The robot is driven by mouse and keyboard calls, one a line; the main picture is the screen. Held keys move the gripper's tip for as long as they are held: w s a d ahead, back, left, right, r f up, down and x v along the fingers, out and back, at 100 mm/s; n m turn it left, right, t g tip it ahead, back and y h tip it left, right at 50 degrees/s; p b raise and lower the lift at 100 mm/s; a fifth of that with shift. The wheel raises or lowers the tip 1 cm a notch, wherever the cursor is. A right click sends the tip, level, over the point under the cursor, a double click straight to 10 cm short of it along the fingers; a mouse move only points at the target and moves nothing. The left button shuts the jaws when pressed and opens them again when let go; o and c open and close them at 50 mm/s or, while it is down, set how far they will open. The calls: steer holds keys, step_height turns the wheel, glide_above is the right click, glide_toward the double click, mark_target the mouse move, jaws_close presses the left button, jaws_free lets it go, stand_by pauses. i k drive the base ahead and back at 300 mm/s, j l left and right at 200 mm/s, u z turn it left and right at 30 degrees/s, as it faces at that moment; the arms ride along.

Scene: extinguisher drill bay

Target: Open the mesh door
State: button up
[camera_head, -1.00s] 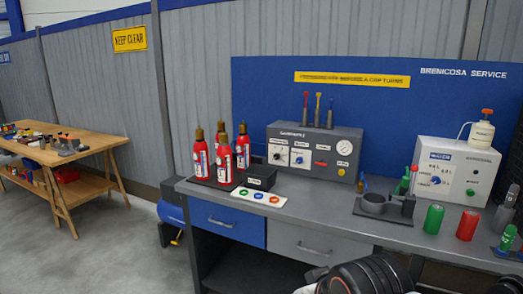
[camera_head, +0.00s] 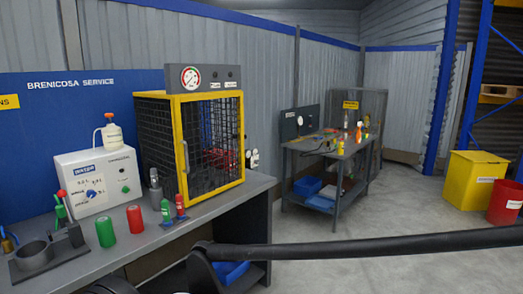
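A cage with a yellow frame and dark wire mesh (camera_head: 158,140) stands on the right part of the grey bench. Its mesh door (camera_head: 226,135) appears to be the yellow-framed face toward the right, and it looks shut. A vertical grey handle (camera_head: 186,157) sits at that face's left edge. Something red shows through the mesh, too obscured to name. My gripper is not in view. Dark parts that look like my arm cross the bottom and lower right, in front of the bench and floor, apart from the cage in the picture.
Left of the cage on the bench (camera_head: 110,258) stand a green can (camera_head: 105,232), a red can (camera_head: 135,219), small red and green items and a white dosing unit (camera_head: 98,182). A second table (camera_head: 300,146), yellow bin (camera_head: 473,180) and red bin (camera_head: 504,203) stand farther right. Open floor lies between.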

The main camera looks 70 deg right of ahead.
mark_target(178, 100)
steer(key=z, duration=1.85)
steer(key=i+l, duration=0.25)
steer(key=i, duration=0.25)
steer(key=i+l, duration=0.25)
steer(key=i, duration=0.3)
